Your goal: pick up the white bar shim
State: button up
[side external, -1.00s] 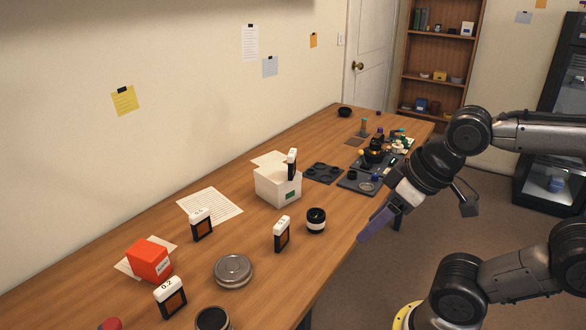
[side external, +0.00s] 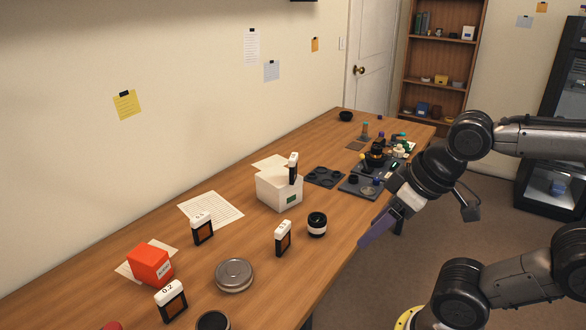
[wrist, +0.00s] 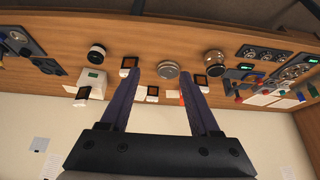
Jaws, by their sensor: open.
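Several dark shims with white bars on top stand on the wooden table. One marked 0.2 (side external: 171,301) is at the front left, one (side external: 202,228) is farther back and one (side external: 283,238) is nearer the middle. Another white-topped shim (side external: 293,168) stands upright at the white box (side external: 279,190). I cannot tell which one the task means. My gripper (side external: 374,233) is open and empty, pointing down-left beside the table's front edge. In the wrist view the fingers (wrist: 160,80) are spread apart, with white-topped shims (wrist: 128,66) (wrist: 152,92) beyond them.
A black-and-white lens ring (side external: 317,224), a round metal tin (side external: 234,275) and a red box (side external: 150,264) stand among the shims. Dark trays (side external: 324,176) and small parts lie toward the far end. Paper sheets lie near the wall. Bare wood shows along the front edge.

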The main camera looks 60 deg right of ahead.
jog(key=w+d+r+m+h, duration=0.1)
jog(key=w+d+r+m, duration=0.3)
jog(key=w+r, duration=0.35)
jog(key=w+d+r+m+h, duration=0.2)
jog(key=w+d+r+m, duration=0.15)
jog(key=w+r, duration=0.4)
jog(key=m+g+h, duration=0.1)
jog(key=m+g, duration=0.2)
jog(key=m, duration=0.3)
send_over(293, 166)
jog(key=a, duration=0.4)
notch_tip(293, 166, down, 13)
jog(key=shift+g, duration=0.5)
jog(key=x, duration=0.7)
jog(key=s+x, duration=0.1)
jog(key=x, duration=0.2)
jog(key=shift+d+f, duration=0.3)
jog(key=shift+x, duration=2.95)
jog(key=shift+w, duration=0.1)
